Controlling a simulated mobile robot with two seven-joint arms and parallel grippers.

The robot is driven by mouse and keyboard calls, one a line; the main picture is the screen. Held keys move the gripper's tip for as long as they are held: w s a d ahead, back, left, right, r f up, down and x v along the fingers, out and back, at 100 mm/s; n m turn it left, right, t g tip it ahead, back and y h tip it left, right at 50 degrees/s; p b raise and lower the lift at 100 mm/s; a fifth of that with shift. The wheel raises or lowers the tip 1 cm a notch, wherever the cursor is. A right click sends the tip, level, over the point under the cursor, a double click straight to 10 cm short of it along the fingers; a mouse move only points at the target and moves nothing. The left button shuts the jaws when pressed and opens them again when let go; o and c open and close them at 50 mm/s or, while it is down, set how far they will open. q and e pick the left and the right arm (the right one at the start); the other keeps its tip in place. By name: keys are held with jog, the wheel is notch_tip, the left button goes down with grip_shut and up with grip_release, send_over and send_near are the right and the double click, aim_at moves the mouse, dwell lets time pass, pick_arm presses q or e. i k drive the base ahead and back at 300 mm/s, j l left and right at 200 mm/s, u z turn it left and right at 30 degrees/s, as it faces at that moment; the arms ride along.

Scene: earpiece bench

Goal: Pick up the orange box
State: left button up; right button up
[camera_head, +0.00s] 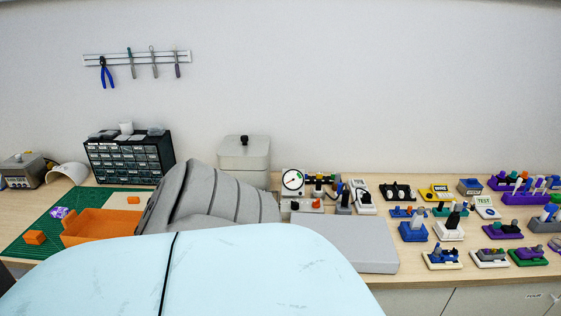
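An open orange box (92,237) sits at the left of the bench on a green mat (43,222). Its right side is partly covered by a grey ridged form, and its lower edge by a large pale blue panel in the foreground. A small orange block (35,237) lies on the mat left of the box. A smaller orange piece (133,200) lies behind the box. Neither of my grippers can be made out in the head view.
A purple-and-white item (59,212) lies on the mat. A dark drawer cabinet (128,158) stands behind it. Right are a flat grey slab (343,248) and several small coloured fixtures. A tool rail (137,57) hangs on the wall. The pale blue panel (200,275) blocks the lower view.

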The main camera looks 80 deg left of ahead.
aim_at(33, 237)
jog(key=u, duration=4.25)
